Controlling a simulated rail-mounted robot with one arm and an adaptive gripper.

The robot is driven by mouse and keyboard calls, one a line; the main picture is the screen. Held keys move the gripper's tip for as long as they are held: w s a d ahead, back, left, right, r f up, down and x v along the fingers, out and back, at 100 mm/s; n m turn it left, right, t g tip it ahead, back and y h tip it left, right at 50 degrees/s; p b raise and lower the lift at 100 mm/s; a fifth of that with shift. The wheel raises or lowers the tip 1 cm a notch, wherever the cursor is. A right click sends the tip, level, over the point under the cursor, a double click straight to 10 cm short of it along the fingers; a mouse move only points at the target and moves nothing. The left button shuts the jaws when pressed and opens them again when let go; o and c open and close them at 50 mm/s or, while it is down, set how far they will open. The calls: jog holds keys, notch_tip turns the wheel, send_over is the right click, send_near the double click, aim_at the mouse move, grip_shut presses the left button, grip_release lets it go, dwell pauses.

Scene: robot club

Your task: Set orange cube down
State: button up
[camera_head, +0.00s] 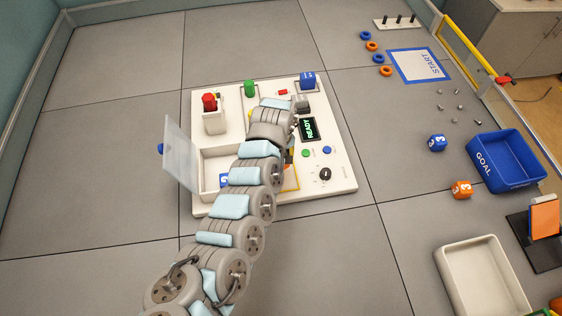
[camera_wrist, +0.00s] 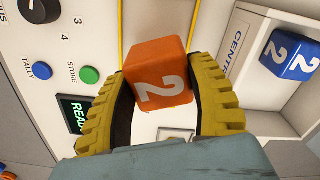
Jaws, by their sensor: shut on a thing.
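My gripper (camera_wrist: 160,78) is shut on the orange cube (camera_wrist: 158,72), which has a white 2 on its near face; a yellow jaw presses each side. In the wrist view the cube is over the white board (camera_wrist: 98,25), between the lines of a yellow outline (camera_wrist: 121,30). I cannot tell whether its underside touches the board.
A blue cube (camera_wrist: 290,55) marked 2 sits in the board's open compartment, beside a raised clear lid (camera_head: 181,155). The READY display (camera_head: 309,129), buttons and a black knob (camera_head: 325,174) are right of my arm. A blue GOAL bin (camera_head: 507,159) stands farther right.

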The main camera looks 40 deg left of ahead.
jog(key=shift+w+a+f+b, duration=0.25)
jog(key=shift+w+f+b, duration=0.1)
jog(key=shift+f, duration=0.2)
jog(key=shift+w+a+f+b, duration=0.25)
jog(key=shift+w+f, duration=0.1)
jog(key=shift+f, duration=0.2)
jog(key=shift+w+f, duration=0.1)
jog(key=shift+w+a+f+b, duration=0.2)
jog(key=shift+w+f+b, duration=0.05)
jog(key=shift+b, duration=0.1)
jog(key=shift+f+b, duration=0.5)
jog(key=shift+f, duration=0.95)
jog(key=shift+f, duration=0.15)
jog(key=o, duration=1.1)
jog(key=shift+s, duration=0.1)
jog(key=shift+o, duration=0.2)
